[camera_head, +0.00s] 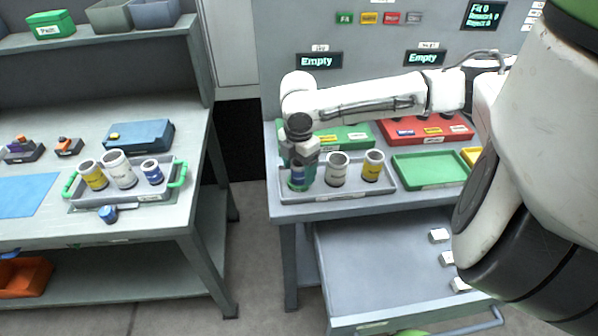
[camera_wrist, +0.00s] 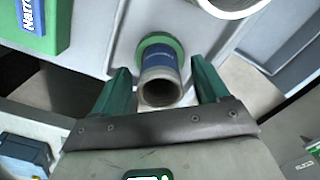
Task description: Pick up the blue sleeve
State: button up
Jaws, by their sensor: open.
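A sleeve with a blue band (camera_head: 297,173) stands upright on the grey tray of the right bench, at the left end of a row. In the wrist view the blue sleeve (camera_wrist: 159,63) stands on a green ring, its open end facing the camera. My gripper (camera_head: 299,180) is over it, partly hiding it in the head view. In the wrist view my open gripper (camera_wrist: 160,64) has one green finger on each side of the sleeve, with gaps visible. Another blue-banded sleeve (camera_head: 152,172) stands in the green-handled tray on the left bench.
A white-and-grey sleeve (camera_head: 337,169) and a yellow-banded sleeve (camera_head: 373,166) stand to the right on the same grey tray (camera_head: 350,194). A green tray (camera_head: 430,170) and a red tray (camera_head: 455,130) lie beyond. An open drawer (camera_head: 385,270) sticks out below.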

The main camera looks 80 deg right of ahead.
jog(key=shift+f, duration=0.7)
jog(key=shift+c, duration=0.4)
jog(key=c, duration=1.3)
jog(key=shift+r, duration=0.1)
jog(key=shift+r, duration=0.5)
jog(key=s+a+r+p, duration=0.7)
jog(key=a+r+p, duration=0.3)
jog(key=a+r, duration=0.1)
jog(key=shift+s+a+r, duration=0.2)
jog(key=shift+s+r, duration=0.2)
jog(key=shift+r, duration=0.15)
